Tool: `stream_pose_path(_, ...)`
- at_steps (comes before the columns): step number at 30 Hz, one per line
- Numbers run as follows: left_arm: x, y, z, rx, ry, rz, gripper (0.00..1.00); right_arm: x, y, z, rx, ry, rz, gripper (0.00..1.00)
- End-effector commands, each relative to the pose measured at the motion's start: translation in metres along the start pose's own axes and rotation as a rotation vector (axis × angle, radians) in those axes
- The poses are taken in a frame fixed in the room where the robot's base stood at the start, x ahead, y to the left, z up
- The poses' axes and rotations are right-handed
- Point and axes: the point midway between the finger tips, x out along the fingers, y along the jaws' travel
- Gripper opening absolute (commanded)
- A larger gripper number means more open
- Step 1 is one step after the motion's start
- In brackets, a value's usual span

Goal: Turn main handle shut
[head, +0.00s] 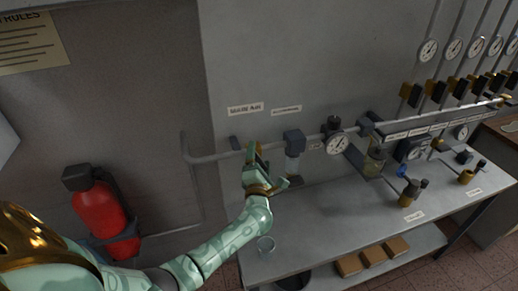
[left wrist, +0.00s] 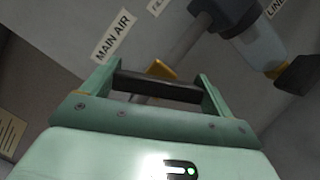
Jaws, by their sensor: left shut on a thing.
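The main handle (left wrist: 155,88) is a dark bar with a yellow part behind it, in the left wrist view. It spans the space between the two fingers of my left gripper (left wrist: 158,78), which is shut on it. In the head view my left gripper (head: 257,163) is at the grey pipe (head: 220,154), below the main air label (head: 245,109), and hides most of the handle. That label also shows in the left wrist view (left wrist: 113,37). How far the handle is turned is hard to tell. My right gripper is not in view.
A filter unit (head: 294,145) hangs on the pipe just right of my left gripper, with a round gauge (head: 337,144) beyond it. A workbench (head: 330,222) with small fittings stands below. A red extinguisher (head: 100,208) hangs on the wall at left.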

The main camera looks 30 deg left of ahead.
Motion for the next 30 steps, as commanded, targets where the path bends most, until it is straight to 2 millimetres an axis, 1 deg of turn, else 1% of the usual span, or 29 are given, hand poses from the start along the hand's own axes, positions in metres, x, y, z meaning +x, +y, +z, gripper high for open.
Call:
stream_pose_path(1,0.0,0.004,0.002,0.039,0.002,-0.022,0.64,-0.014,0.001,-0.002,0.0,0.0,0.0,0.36)
stream_pose_path(3,0.0,0.004,0.002,0.098,0.002,-0.047,0.64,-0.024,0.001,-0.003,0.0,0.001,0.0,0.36)
stream_pose_path(12,-0.001,0.0,0.001,0.306,0.0,-0.134,0.64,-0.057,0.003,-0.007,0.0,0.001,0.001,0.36)
stream_pose_path(21,-0.002,-0.003,0.0,0.421,0.0,-0.18,0.64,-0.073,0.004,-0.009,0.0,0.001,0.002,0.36)
stream_pose_path(30,-0.002,-0.005,-0.001,0.451,-0.001,-0.192,0.64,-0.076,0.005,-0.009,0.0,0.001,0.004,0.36)
